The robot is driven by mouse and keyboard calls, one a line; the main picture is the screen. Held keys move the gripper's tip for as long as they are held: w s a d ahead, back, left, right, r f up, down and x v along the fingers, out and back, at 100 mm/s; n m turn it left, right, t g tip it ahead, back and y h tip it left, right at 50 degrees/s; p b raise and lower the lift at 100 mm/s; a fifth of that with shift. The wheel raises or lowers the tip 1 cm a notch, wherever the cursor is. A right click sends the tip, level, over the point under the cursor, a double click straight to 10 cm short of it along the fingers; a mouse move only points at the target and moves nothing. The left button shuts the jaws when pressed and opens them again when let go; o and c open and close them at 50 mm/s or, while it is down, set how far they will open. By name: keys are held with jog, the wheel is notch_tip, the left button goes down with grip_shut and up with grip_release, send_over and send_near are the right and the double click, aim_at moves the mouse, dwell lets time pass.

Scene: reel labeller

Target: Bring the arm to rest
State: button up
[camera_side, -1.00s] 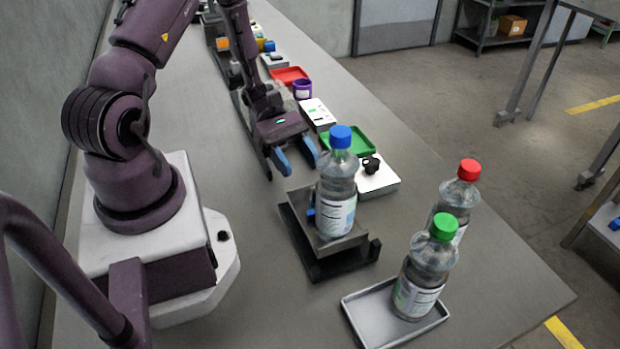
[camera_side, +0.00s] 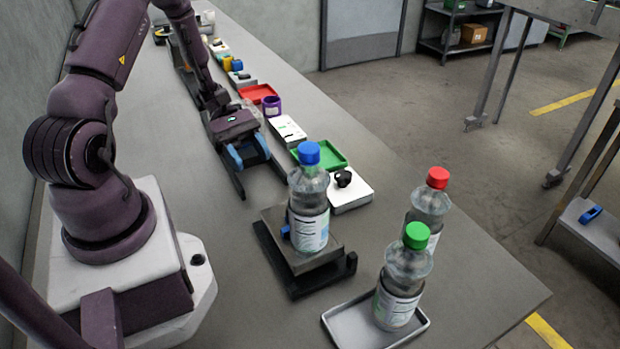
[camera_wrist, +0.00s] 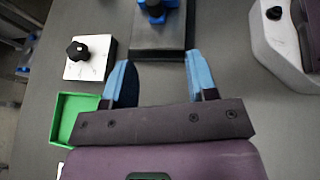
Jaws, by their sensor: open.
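My gripper (camera_side: 250,156) is open and empty, its two blue fingers apart above the grey bench. It is behind and left of a dark stand (camera_side: 325,270) carrying an upright clear bottle with a blue cap (camera_side: 308,205), clear of both. In the wrist view my gripper (camera_wrist: 158,72) has nothing between its fingers. The stand (camera_wrist: 160,42) lies beyond the fingertips there, with a blue part on it. Any contact between the gripper and the bench cannot be told.
A green tray (camera_side: 330,156), white plate with black knob (camera_side: 352,196), white box (camera_side: 287,130), purple cup (camera_side: 271,106) and red tray (camera_side: 259,93) line the right. A green-capped bottle (camera_side: 402,285) stands on a grey tray (camera_side: 345,328); a red-capped bottle (camera_side: 430,208) stands behind.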

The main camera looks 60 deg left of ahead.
jog(key=s+d+r+m+t+y, duration=0.1)
jog(key=s+d+r+m+y, duration=0.1)
jog(key=d+r+m+y, duration=0.2)
jog(key=s+d+r+m+t+y, duration=0.1)
jog(key=d+r+m+y, duration=0.3)
jog(key=r+m, duration=0.5)
jog(key=s+d+r+m+t+y, duration=0.1)
jog(key=d+r+m+y, duration=0.3)
jog(key=r, duration=0.7)
jog(key=s+d+m, duration=0.1)
jog(key=m, duration=0.1)
jog(key=shift+s+d+r+m+y, duration=0.3)
jog(key=shift+s+r+m+y, duration=0.1)
dwell(1.0)
